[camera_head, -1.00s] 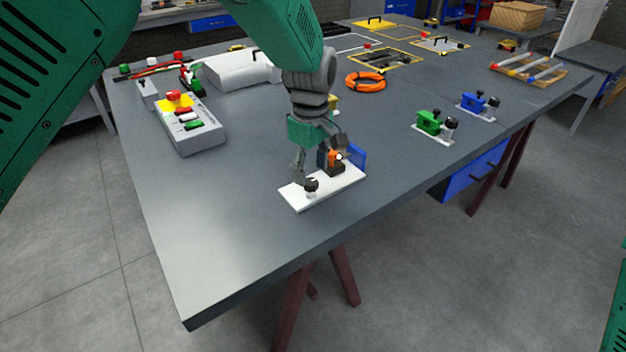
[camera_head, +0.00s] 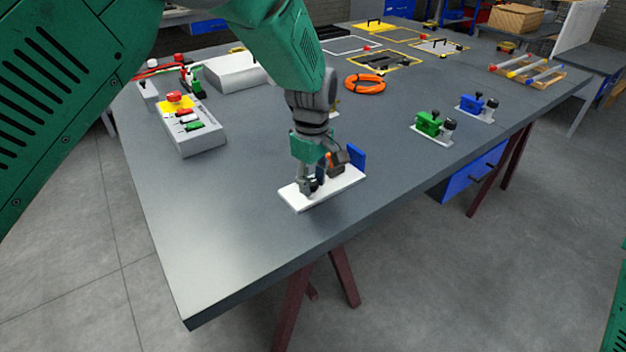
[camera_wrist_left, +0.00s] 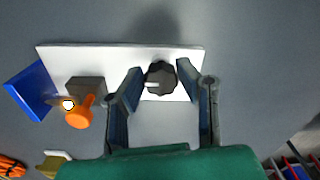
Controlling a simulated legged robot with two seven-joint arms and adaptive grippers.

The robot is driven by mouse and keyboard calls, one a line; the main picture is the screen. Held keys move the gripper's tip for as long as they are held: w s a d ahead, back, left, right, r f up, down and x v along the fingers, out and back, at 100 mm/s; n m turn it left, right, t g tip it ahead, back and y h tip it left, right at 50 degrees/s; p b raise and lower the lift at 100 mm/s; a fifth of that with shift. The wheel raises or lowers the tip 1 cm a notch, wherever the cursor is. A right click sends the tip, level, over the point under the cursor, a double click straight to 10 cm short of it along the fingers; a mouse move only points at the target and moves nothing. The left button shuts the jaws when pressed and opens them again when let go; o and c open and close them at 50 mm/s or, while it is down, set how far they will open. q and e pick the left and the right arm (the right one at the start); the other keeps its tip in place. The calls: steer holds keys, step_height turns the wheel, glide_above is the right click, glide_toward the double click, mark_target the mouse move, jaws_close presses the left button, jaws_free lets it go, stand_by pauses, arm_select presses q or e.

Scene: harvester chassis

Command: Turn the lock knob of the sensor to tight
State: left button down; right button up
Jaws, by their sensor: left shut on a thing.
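The sensor's white base plate (camera_head: 340,185) lies near the table's front edge; it also shows in the left wrist view (camera_wrist_left: 60,57). A dark, lobed lock knob (camera_wrist_left: 160,78) with a pale mark pointing left stands on it. My left gripper (camera_head: 312,188) reaches down over this end, its fingers on either side of the knob and shut on it, largely hiding it from the head view. At the other end are a dark block (camera_wrist_left: 88,86) with an orange knob (camera_wrist_left: 79,113) and a blue plate (camera_wrist_left: 30,88). My right gripper is out of view.
A grey control box (camera_head: 192,130) with a red button stands left. Green (camera_head: 430,124) and blue (camera_head: 472,104) fixtures stand on plates to the right. An orange cable coil (camera_head: 365,84) lies behind. The table (camera_head: 220,240) is clear in front and left of the plate.

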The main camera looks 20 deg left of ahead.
arm_select(q)
steer(key=shift+w+a+r, duration=0.1)
steer(key=shift+a, duration=0.05)
steer(key=shift+r+m+p, duration=0.15)
steer(key=shift+m+p, duration=0.75)
steer(key=shift+p, duration=0.05)
steer(key=m+p, duration=0.2)
steer(key=shift+w+a+m, duration=0.1)
steer(key=shift+m, duration=0.2)
steer(key=m+p, duration=0.2)
steer(key=m, duration=0.1)
steer(key=shift+m, duration=0.3)
steer(key=m+p, duration=0.1)
steer(key=m, duration=0.2)
steer(key=shift+w+m, duration=0.1)
steer(key=shift+m, duration=0.2)
steer(key=m+p, duration=0.2)
steer(key=m, duration=1)
steer(key=shift+p, duration=0.35)
steer(key=shift+m, duration=0.3)
